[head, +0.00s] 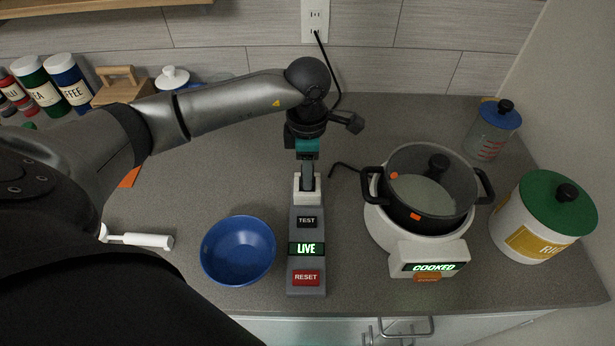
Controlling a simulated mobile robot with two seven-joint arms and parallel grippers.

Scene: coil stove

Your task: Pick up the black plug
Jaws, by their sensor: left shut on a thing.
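My left gripper (307,184) points straight down over the white socket block (307,195) at the far end of a grey strip (307,262). Its fingers are shut on a small dark thing at the socket, which I take to be the black plug. The fingers cover most of it, and I cannot tell whether it is seated in the socket or just above it. The strip has a TEST button, a lit green LIVE sign and a red RESET button. A black cord (345,167) lies between the gripper and the cooker. My right gripper is out of view.
A cooker (388,238) with a lit COOKED sign bears a black lidded pot (405,212). A blue bowl (238,251) is left of the strip. A rice canister (522,224) stands at right. A wall outlet (316,15) has a black cord running down behind my arm.

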